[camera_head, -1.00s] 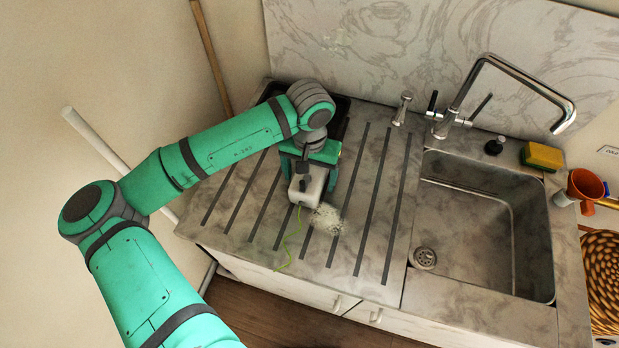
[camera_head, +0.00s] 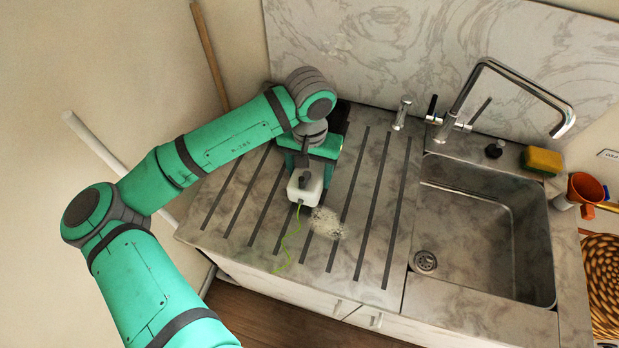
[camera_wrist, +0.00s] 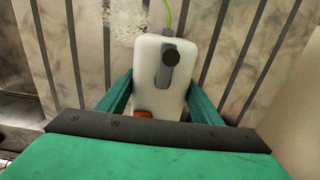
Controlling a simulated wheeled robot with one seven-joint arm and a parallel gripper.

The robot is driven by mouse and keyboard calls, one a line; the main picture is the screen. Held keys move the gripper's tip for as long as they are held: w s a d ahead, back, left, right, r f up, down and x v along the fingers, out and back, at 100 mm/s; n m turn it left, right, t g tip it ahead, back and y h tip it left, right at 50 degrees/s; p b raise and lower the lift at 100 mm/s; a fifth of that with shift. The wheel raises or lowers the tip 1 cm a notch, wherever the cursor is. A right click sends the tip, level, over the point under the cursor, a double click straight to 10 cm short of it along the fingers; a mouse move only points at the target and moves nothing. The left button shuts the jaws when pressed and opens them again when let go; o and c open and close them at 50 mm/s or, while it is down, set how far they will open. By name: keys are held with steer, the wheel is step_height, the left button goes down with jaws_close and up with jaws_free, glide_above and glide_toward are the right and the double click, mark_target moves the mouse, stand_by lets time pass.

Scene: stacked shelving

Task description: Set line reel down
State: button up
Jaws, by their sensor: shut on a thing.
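The line reel is a white box (camera_head: 304,188) with a dark knob and a thin green line trailing from its front. In the head view it is at the left middle of the grooved drainboard. My gripper (camera_wrist: 158,95) is shut on the reel, with a teal finger on each side of it in the wrist view. The reel also fills the middle of the wrist view (camera_wrist: 150,55). The green line (camera_head: 287,250) hangs down toward the counter's front edge. Whether the reel's underside touches the drainboard is hidden.
The grooved drainboard (camera_head: 376,190) is clear to the right of a pale speckled patch (camera_head: 326,223). Further right are a sink (camera_head: 485,240), a tap (camera_head: 470,95), a yellow-green sponge (camera_head: 541,161) and an orange cup (camera_head: 585,187). A wall stands behind the counter.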

mark_target(310, 188)
steer(key=s+r, duration=0.2)
steer(key=r, duration=0.1)
steer(key=s+r, duration=0.2)
steer(key=s, duration=0.1)
steer(key=shift+r, duration=0.4)
steer(key=s+r, duration=0.3)
steer(key=s, duration=0.6)
steer(key=shift+r, duration=0.35)
